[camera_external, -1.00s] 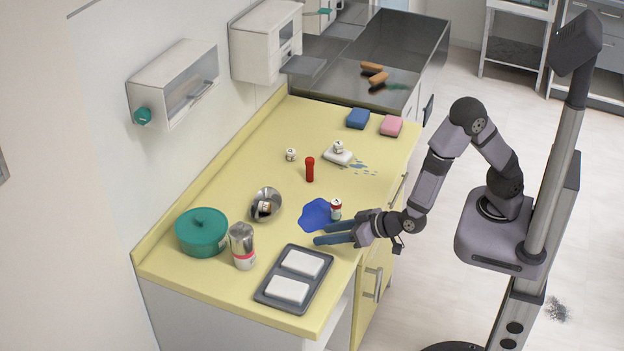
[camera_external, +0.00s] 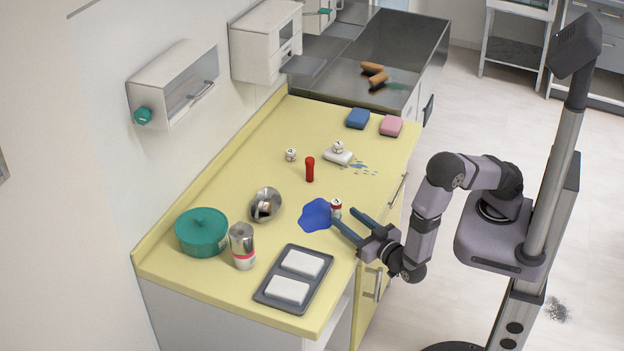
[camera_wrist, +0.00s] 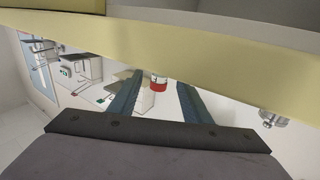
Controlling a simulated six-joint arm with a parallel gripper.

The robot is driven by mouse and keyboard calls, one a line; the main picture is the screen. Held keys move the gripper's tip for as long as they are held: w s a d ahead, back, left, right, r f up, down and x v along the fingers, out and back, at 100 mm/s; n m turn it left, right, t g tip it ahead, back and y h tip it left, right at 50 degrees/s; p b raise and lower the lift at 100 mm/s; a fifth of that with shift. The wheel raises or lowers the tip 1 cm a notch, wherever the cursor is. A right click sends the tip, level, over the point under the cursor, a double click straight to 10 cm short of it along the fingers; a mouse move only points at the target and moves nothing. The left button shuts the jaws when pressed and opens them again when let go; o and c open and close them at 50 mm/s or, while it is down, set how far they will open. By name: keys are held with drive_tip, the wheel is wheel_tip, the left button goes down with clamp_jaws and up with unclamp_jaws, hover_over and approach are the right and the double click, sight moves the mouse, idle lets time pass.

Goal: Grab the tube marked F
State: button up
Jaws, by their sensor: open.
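A small red-and-white tube (camera_external: 336,207) stands on the yellow counter at the right edge of the blue patch. Its mark is too small to read. My gripper (camera_external: 345,217) is open and low over the counter's front edge, its fingertips close to this tube. In the wrist view the tube (camera_wrist: 158,82) shows between my two fingers (camera_wrist: 158,88); I cannot tell if they touch it. Other small white pieces with unreadable marks are one on the counter (camera_external: 291,155), one on a white block (camera_external: 338,147) and one in the metal bowl (camera_external: 264,208).
A blue patch (camera_external: 315,215) lies left of the tube. A red bottle (camera_external: 310,169) stands behind it. A grey tray (camera_external: 268,296) with white blocks, a silver can (camera_external: 242,246) and a green pot (camera_external: 202,232) stand in front left. Blue (camera_external: 358,118) and pink (camera_external: 391,126) sponges lie farther back.

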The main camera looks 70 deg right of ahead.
sight(339, 211)
drive_tip(key=shift+r+p+x, duration=0.15)
drive_tip(key=shift+p+x, duration=0.4)
drive_tip(key=shift+x, duration=0.6)
drive_tip(key=shift+r+p+x, duration=0.1)
drive_tip(key=shift+p+x, duration=0.45)
drive_tip(key=shift+x, duration=0.65)
drive_tip(key=shift+w+d+f, duration=0.1)
drive_tip(key=shift+w+d, duration=0.2)
drive_tip(key=shift+w, duration=0.2)
drive_tip(key=shift+c, duration=0.2)
clamp_jaws()
drive_tip(key=shift+r+b, duration=0.5)
drive_tip(key=shift+r, duration=4.5)
